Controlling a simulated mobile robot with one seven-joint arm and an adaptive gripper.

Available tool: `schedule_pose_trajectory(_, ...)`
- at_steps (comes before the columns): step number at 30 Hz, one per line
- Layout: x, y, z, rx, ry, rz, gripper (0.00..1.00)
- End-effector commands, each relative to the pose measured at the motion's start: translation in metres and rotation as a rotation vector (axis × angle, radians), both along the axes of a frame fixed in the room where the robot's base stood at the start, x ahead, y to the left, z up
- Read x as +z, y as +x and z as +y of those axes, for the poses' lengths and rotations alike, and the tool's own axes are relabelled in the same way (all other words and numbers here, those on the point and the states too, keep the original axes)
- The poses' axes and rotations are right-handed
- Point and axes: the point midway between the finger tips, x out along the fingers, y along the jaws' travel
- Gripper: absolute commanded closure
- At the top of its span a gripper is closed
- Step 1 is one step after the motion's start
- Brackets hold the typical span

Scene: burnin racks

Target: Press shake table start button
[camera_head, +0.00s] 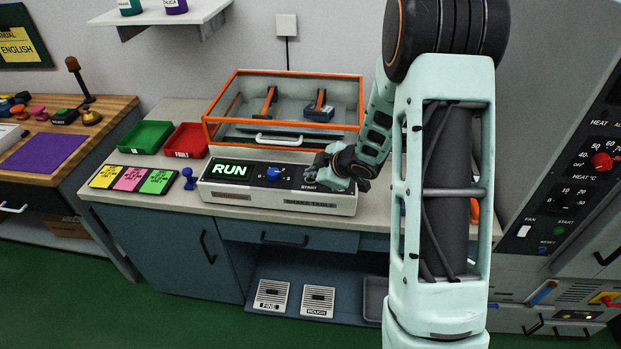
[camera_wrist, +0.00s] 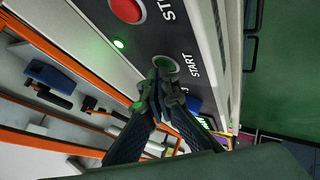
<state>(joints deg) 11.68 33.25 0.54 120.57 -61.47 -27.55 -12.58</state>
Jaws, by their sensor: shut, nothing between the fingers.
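The shake table (camera_head: 240,193) stands on the bench, and its display (camera_head: 230,170) reads RUN in green. My gripper (camera_head: 322,168) is at the right part of its front panel, above the START label (camera_head: 309,187). In the wrist view my shut, empty gripper (camera_wrist: 158,86) has its fingertips at the lower edge of the green start button (camera_wrist: 165,63). The tips partly cover the button, and I cannot tell whether they touch it. A small green lamp (camera_wrist: 119,43) is lit beside it.
A red stop button (camera_wrist: 127,10) lies beyond the start button. A blue knob (camera_head: 274,174) is left of START on the panel. The orange-edged clear enclosure (camera_head: 363,100) rises behind. Green (camera_head: 146,136) and red (camera_head: 185,139) bins and a blue-handled stamp-like object (camera_head: 188,180) stand left.

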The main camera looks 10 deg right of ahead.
Motion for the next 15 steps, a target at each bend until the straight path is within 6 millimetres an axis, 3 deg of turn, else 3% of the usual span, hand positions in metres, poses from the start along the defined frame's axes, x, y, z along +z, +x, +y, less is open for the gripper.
schedule_pose_trajectory(15, 0.017, 0.0, 0.0, -0.001, 0.0, 0.002, 1.0)
